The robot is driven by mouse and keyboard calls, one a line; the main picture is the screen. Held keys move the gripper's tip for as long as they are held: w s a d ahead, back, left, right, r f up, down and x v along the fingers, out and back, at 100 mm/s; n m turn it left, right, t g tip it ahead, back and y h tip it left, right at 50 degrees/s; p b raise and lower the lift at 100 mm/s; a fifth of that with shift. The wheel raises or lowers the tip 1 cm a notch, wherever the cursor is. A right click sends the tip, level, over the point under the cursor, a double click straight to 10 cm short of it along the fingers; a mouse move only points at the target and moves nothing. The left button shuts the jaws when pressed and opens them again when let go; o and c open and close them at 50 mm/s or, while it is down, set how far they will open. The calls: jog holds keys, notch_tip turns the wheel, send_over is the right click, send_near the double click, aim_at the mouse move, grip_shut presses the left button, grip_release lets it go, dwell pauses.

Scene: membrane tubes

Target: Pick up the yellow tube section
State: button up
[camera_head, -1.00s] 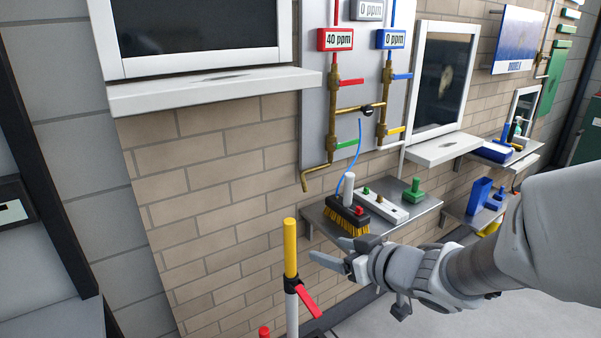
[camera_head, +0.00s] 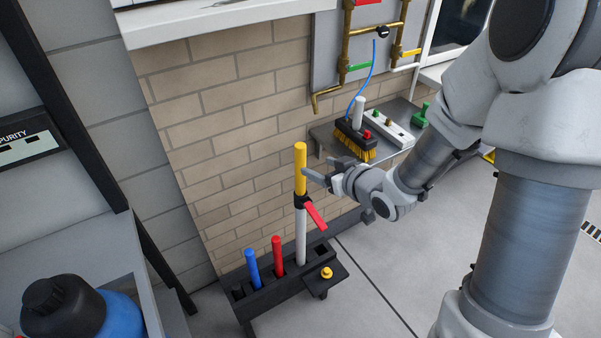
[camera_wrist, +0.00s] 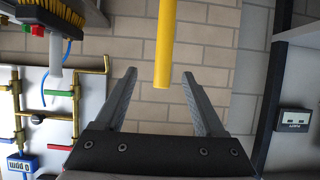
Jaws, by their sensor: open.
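The yellow tube section (camera_head: 300,168) stands upright on top of a white tube (camera_head: 301,236), joined by a black collar with a red lever (camera_head: 315,215). In the wrist view the yellow tube (camera_wrist: 165,50) comes down from the top edge, its free end between the fingertips' lines. My gripper (camera_head: 315,175) is close beside the yellow tube, to its right in the head view. My gripper (camera_wrist: 160,78) is open and empty in the wrist view, with a finger on either side of the tube's end. Contact with the tube is not visible.
A dark rack (camera_head: 262,297) holds a blue tube (camera_head: 252,268) and a red tube (camera_head: 277,255) left of the white one. A shelf (camera_head: 325,131) with a brush (camera_head: 354,140) is on the brick wall behind. A blue container (camera_head: 122,318) stands at the lower left.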

aim_at(303, 165)
jog(key=x, duration=0.4)
jog(key=shift+w+a+f, duration=0.15)
jog(key=shift+f, duration=0.05)
jog(key=x, duration=0.2)
jog(key=b+x, duration=0.1)
jog(key=x, duration=0.1)
jog(key=shift+s+a+f, duration=0.2)
jog(key=shift+s+f, duration=0.1)
jog(key=shift+f, duration=0.05)
jog(key=shift+w+a+f, duration=0.2)
jog(key=shift+w+a, duration=0.05)
jog(key=shift+w, duration=0.15)
grip_shut()
